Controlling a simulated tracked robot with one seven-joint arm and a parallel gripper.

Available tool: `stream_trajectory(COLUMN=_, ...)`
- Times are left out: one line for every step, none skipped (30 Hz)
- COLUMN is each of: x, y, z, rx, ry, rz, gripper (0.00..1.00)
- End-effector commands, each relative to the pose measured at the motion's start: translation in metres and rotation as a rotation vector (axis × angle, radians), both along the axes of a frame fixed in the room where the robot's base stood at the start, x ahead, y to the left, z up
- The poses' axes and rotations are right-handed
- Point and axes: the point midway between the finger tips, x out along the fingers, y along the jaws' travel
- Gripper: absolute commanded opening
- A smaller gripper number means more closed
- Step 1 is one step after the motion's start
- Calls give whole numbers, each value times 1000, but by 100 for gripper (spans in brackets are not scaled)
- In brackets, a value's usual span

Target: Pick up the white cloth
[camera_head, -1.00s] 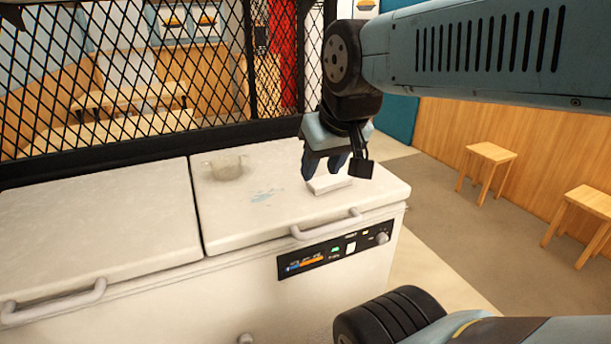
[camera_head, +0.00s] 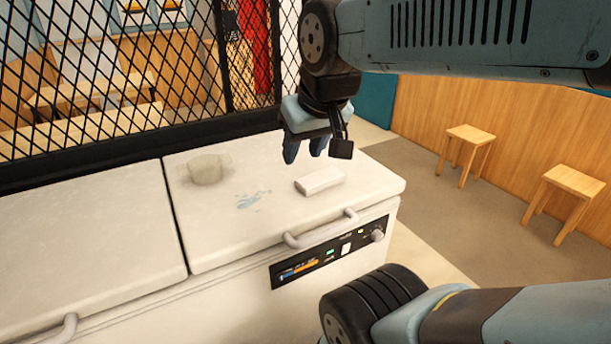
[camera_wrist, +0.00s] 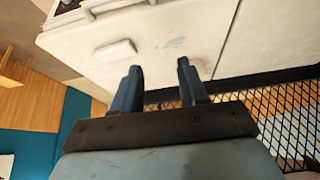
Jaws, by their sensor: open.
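The white cloth (camera_head: 319,181) is a small folded block lying flat on the right lid of a white chest freezer (camera_head: 225,250). In the wrist view the cloth (camera_wrist: 116,51) lies above and left of my fingertips, outside the gap between them. My gripper (camera_head: 305,152) is open and empty. It hangs with its fingers down, above and behind the cloth, and does not touch it. The wrist view shows my gripper's two fingers (camera_wrist: 158,68) spread apart with the lid's surface beyond them.
A black mesh screen (camera_head: 100,85) stands behind the freezer. A lid handle (camera_head: 322,229) is at the front. Wooden stools (camera_head: 472,137) stand on the floor at right.

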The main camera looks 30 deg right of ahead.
Motion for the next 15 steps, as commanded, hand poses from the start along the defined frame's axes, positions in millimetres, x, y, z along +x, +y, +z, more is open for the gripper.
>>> stream_trajectory(x=0, y=0, z=0, rx=0, ry=0, rz=0, gripper=44)
stream_trajectory(x=0, y=0, z=0, rx=0, ry=0, rz=1, gripper=47)
stream_trajectory(x=1, y=0, z=0, rx=-4, ry=2, rz=3, gripper=51)
stream_trajectory(x=2, y=-1, z=1, rx=-9, ry=4, rz=9, gripper=54)
stream_trajectory(x=4, y=-1, z=1, rx=-17, ry=7, rz=16, gripper=57)
stream_trajectory(x=7, y=-2, z=1, rx=-32, ry=13, rz=30, gripper=61)
stream_trajectory(x=11, y=-3, z=1, rx=-47, ry=20, rz=44, gripper=64)
stream_trajectory(x=15, y=-4, z=1, rx=-66, ry=28, rz=62, gripper=66)
stream_trajectory(x=21, y=-6, z=0, rx=-97, ry=43, rz=94, gripper=70)
stream_trajectory(x=27, y=-8, z=0, rx=-123, ry=54, rz=121, gripper=73)
stream_trajectory(x=33, y=-11, z=0, rx=-150, ry=67, rz=152, gripper=76)
stream_trajectory(x=43, y=-14, z=-1, rx=-188, ry=88, rz=197, gripper=80)
stream_trajectory(x=50, y=-18, z=-2, rx=-219, ry=104, rz=235, gripper=83)
stream_trajectory(x=57, y=-20, z=-3, rx=-247, ry=120, rz=274, gripper=86)
stream_trajectory(x=67, y=-25, z=-4, rx=-286, ry=144, rz=327, gripper=89)
